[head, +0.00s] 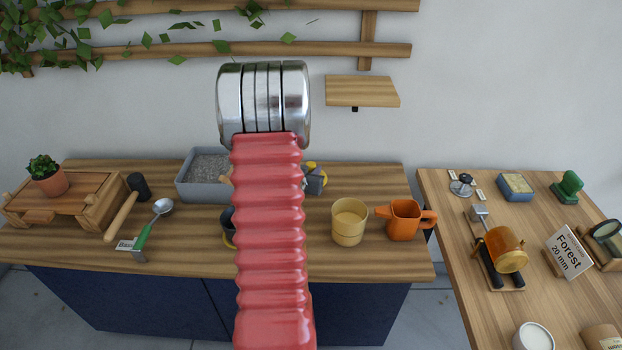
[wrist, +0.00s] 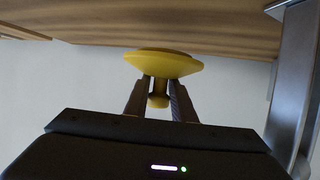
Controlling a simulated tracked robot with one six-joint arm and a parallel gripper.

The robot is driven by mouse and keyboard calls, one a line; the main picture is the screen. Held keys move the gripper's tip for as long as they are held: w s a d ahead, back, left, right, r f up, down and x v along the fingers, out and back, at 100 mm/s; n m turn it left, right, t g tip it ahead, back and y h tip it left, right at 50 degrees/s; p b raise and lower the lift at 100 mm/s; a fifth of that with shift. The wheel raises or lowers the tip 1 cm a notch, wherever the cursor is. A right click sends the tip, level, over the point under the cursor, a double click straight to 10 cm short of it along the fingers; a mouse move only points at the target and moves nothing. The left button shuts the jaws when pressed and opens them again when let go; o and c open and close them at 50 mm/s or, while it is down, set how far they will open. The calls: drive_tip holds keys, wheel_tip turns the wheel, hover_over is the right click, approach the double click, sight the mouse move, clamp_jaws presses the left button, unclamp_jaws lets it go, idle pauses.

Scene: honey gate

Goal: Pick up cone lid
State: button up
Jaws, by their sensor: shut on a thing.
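The cone lid (wrist: 162,64) is yellow, with a wide round disc and a small knob below it in the wrist view. My gripper (wrist: 160,86) is shut on the knob, one finger on each side. Wood fills the top of this view, with pale wall behind the lid, so the lid appears clear of the wood. In the head view my red ribbed arm hides most of the gripper. A small yellow patch with grey parts shows just right of the arm, and I cannot tell whether it is the lid.
A yellow cup (head: 348,224) and an orange jug (head: 405,221) stand right of my arm on the wooden counter (head: 375,265). A grey tray (head: 203,190) is behind on the left. A second table (head: 460,255) is at right.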

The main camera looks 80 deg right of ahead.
wheel_tip(320, 180, up, 6)
drive_tip(key=shift+f, duration=0.15)
